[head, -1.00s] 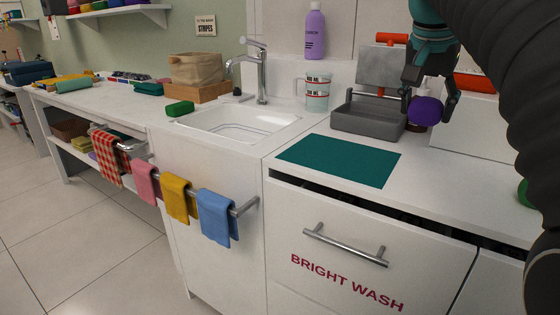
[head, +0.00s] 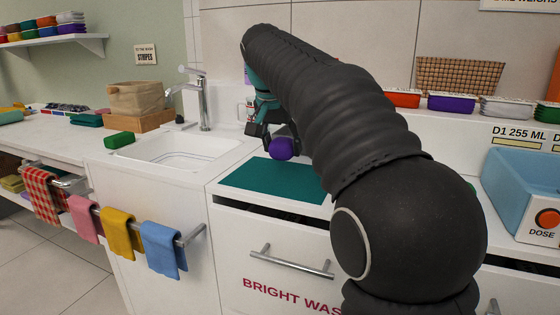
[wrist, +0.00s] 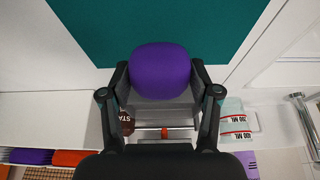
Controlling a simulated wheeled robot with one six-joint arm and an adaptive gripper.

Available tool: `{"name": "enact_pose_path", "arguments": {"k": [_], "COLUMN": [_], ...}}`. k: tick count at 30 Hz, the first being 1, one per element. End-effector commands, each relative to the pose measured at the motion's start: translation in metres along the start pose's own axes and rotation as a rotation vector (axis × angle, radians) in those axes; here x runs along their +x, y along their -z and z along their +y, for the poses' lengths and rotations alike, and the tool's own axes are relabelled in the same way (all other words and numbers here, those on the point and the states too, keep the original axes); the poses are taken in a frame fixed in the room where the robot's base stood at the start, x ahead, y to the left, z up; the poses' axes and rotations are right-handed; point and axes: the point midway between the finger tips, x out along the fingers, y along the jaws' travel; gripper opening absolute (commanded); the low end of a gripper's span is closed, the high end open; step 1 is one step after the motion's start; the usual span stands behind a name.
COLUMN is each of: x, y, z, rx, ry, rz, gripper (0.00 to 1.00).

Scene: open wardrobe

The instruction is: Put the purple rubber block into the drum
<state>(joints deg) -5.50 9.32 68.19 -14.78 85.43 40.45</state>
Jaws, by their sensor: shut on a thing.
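The purple rubber block (head: 281,149) is a rounded purple lump. My gripper (head: 279,137) is shut on it and holds it above the counter near the far edge of the teal mat (head: 270,182). In the wrist view the block (wrist: 160,70) sits between the two fingers of my gripper (wrist: 160,78), with the mat (wrist: 225,25) beyond it. I cannot make out the drum. The white front marked BRIGHT WASH (head: 285,294) has a handle (head: 292,261) and a dark gap along its top edge.
The sink (head: 180,150) and tap (head: 203,105) are left of the mat. Coloured towels (head: 120,230) hang on a rail in front. A blue dosing box (head: 520,185) stands at the right. My arm hides much of the counter.

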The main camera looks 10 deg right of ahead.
Motion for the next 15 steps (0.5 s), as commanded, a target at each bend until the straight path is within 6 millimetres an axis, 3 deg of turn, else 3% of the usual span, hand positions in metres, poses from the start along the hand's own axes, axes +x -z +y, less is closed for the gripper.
{"name": "enact_pose_path", "arguments": {"k": [10, 15], "x": [0.034, 0.038], "y": [-0.013, -0.015], "z": [-0.002, -0.002], "rx": [0.001, 0.001], "ry": [0.000, 0.001], "rz": [0.000, 0.001], "gripper": [0.22, 0.22]}}
